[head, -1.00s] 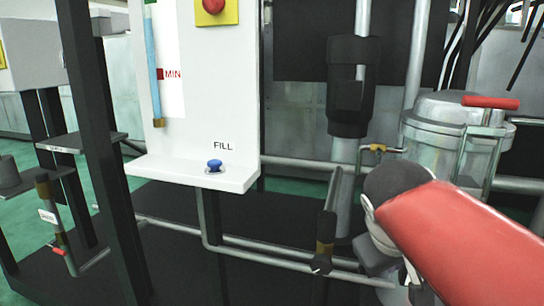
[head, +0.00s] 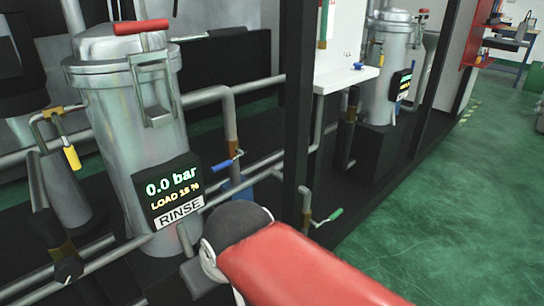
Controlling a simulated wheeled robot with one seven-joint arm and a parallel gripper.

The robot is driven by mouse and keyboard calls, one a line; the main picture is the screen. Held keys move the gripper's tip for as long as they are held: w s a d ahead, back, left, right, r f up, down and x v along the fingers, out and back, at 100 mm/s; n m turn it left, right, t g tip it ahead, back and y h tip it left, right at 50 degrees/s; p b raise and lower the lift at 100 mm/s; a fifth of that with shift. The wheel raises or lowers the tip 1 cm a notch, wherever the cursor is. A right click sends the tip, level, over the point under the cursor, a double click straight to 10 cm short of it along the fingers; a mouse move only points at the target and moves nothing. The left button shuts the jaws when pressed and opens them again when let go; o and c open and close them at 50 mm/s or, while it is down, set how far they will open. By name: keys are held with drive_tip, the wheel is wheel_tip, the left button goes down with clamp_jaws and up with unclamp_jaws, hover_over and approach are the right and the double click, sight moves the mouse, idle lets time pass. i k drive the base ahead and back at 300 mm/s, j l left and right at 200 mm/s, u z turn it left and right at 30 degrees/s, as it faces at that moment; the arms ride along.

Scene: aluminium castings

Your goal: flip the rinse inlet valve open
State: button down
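A metal filter vessel (head: 118,110) with a red top handle stands at left in the head view. Its display (head: 168,190) reads 0.0 bar and LOAD 18 %, above a RINSE label (head: 180,211). A blue-handled valve (head: 222,165) sits on the pipe just right of it. A yellow-handled valve (head: 71,156) hangs on a pipe at its left, and a black-knobbed valve (head: 68,268) is low at left. No readable label marks any of these as the rinse inlet valve. My gripper is out of frame; only my red arm link shows at the bottom.
A dark upright post (head: 298,110) stands right of the vessel. A second vessel (head: 388,65) with a display stands farther back. Open green floor (head: 450,220) lies at right.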

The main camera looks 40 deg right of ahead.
sight(230, 162)
drive_tip(key=z, duration=0.7)
drive_tip(key=k+l+z, duration=0.3)
